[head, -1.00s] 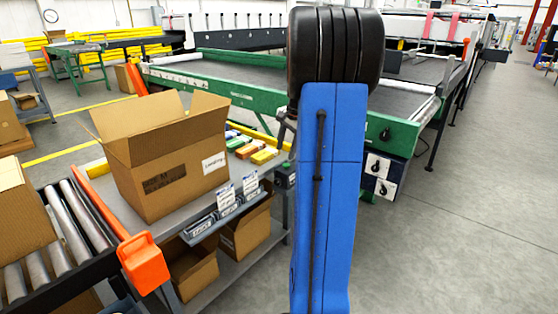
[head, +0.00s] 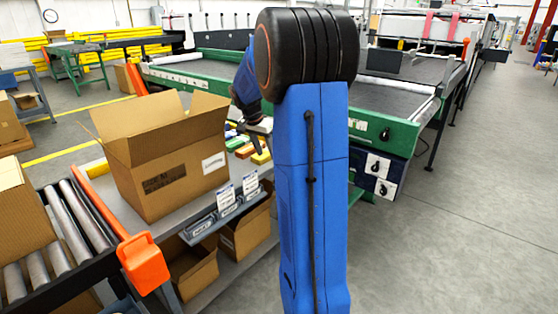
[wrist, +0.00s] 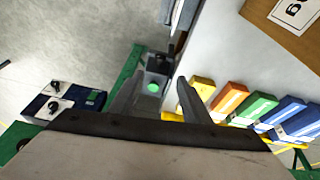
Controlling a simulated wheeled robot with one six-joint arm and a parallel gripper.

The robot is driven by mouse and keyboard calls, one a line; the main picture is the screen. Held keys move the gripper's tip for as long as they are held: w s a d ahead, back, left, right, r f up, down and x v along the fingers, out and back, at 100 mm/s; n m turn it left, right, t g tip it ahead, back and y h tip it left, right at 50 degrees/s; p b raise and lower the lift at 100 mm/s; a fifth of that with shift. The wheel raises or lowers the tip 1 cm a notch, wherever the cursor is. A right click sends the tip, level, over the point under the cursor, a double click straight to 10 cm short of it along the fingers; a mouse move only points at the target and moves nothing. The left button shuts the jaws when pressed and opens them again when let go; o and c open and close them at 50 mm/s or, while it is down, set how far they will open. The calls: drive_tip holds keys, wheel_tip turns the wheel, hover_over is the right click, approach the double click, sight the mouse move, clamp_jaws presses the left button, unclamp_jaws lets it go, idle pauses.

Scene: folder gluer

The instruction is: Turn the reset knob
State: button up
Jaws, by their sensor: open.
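Two black knobs on white plates, an upper one (head: 377,167) and a lower one (head: 382,188), sit on a dark blue box under the green machine frame. Another black knob (head: 385,135) is on the frame itself. I cannot read which is the reset knob. In the wrist view the plated knobs (wrist: 53,107) are at the left, outside my fingers. My gripper (wrist: 160,79) is open and empty above the bench edge, with a small grey box with a green button (wrist: 153,88) seen between its fingers.
An open cardboard box (head: 170,165) stands on the grey bench, near colored packs (wrist: 230,98) and small labelled bins (head: 227,208). A roller conveyor with an orange end guard (head: 143,262) is at the left. The floor (head: 470,220) at the right is clear.

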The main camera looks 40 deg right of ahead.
drive_tip(key=x, duration=1.8)
drive_tip(key=s+a+r+t, duration=0.2)
drive_tip(key=s+r, duration=0.1)
drive_tip(key=r, duration=0.5)
drive_tip(key=s+a+r+t, duration=0.2)
drive_tip(key=s+a+r, duration=0.1)
drive_tip(key=r, duration=0.4)
drive_tip(key=shift+s+a+r+m, duration=0.3)
drive_tip(key=shift+s+r, duration=0.1)
drive_tip(key=shift+s, duration=0.2)
drive_tip(key=w+d+r+m+y, duration=0.1)
drive_tip(key=d+m+y, duration=0.1)
drive_tip(key=d+y, duration=0.3)
drive_tip(key=shift+g+h, duration=0.3)
drive_tip(key=shift+h, duration=0.4)
drive_tip(key=x, duration=1.1)
drive_tip(key=d+x, duration=0.1)
drive_tip(key=x, duration=0.5)
drive_tip(key=shift+w, duration=0.2)
